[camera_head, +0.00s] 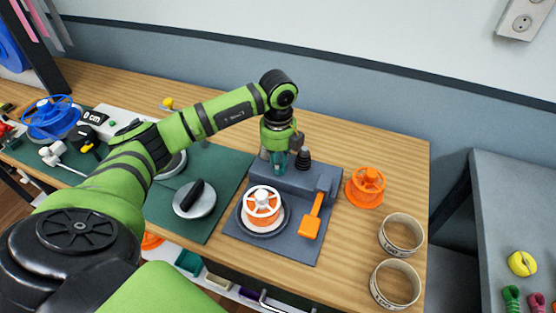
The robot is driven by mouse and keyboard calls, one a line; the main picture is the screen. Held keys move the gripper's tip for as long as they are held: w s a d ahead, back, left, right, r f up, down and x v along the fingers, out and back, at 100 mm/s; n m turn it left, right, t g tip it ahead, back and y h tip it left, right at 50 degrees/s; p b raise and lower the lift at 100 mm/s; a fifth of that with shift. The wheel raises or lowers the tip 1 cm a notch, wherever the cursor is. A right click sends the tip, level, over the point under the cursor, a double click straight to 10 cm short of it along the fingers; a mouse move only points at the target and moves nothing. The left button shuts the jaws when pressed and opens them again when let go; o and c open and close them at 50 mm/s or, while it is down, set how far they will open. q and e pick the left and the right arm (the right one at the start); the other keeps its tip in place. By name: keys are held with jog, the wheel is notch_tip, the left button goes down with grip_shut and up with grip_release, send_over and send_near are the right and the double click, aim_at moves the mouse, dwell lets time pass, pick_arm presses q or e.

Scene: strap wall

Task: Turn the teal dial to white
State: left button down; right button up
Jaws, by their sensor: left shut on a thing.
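The teal dial (279,159) shows as a small teal piece at my left gripper, on the raised back part of the grey machine (300,182). My left gripper (278,163) points down from above and is shut on the teal dial. The gripper and wrist hide most of the dial, so its pointer and any white mark cannot be read. A black knob (304,159) stands just right of the gripper. My right gripper is not in view.
The machine holds a white and orange spool (263,204) and an orange lever (312,218). An orange spool (367,186) and two strap rings (400,234) lie to the right. A green mat (215,225) with a round black-handled disc (195,199) lies left.

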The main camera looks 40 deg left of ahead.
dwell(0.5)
pick_arm(q)
jog(key=c, duration=1.1)
grip_release()
jog(key=shift+c, duration=0.2)
notch_tip(320, 180, up, 12)
